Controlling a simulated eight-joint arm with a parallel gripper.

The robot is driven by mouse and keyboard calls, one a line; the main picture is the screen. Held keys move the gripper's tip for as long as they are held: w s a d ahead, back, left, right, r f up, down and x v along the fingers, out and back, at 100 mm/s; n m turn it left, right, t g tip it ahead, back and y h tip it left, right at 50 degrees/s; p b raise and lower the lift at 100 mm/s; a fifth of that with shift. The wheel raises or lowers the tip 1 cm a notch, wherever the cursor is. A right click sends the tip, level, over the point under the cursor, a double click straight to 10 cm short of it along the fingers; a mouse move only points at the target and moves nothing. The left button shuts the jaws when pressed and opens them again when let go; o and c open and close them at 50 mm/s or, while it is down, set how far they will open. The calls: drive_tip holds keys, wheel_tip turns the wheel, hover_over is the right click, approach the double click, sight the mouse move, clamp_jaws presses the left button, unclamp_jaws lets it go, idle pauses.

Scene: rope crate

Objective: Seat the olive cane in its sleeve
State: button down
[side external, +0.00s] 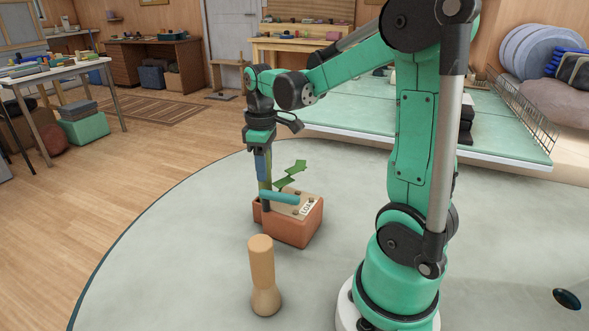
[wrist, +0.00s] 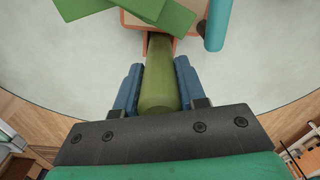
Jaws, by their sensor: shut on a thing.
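My gripper (side external: 262,170) is shut on the olive cane (wrist: 159,88), its blue fingers on either side of the cane in the wrist view. In the side external view the cane (side external: 265,186) hangs about upright below the fingers, at the left side of a terracotta crate (side external: 298,232). In the wrist view the cane's far end lies between the orange-brown walls of a narrow opening (wrist: 174,46) at the crate's edge, likely the sleeve. I cannot tell how deep the end sits, or whether it touches the walls.
A teal cylinder (side external: 281,198) lies across the crate's top, close to the cane. A green zigzag piece (side external: 290,174) is just above the crate. A wooden peg-shaped post (side external: 262,265) stands in front of the crate. The pale round tabletop (side external: 180,255) is clear to the left.

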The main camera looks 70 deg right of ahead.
drive_tip(key=shift+f, duration=2.1)
idle(1.5)
drive_tip(key=shift+c, duration=2.1)
unclamp_jaws()
drive_tip(key=shift+r, duration=0.15)
drive_tip(key=shift+r, duration=2.7)
drive_tip(key=s+a+r+m+t, duration=0.1)
drive_tip(key=a+t, duration=0.6)
drive_tip(key=a, duration=0.7)
drive_tip(key=shift+a+m, duration=0.4)
drive_tip(key=shift+m, duration=0.3)
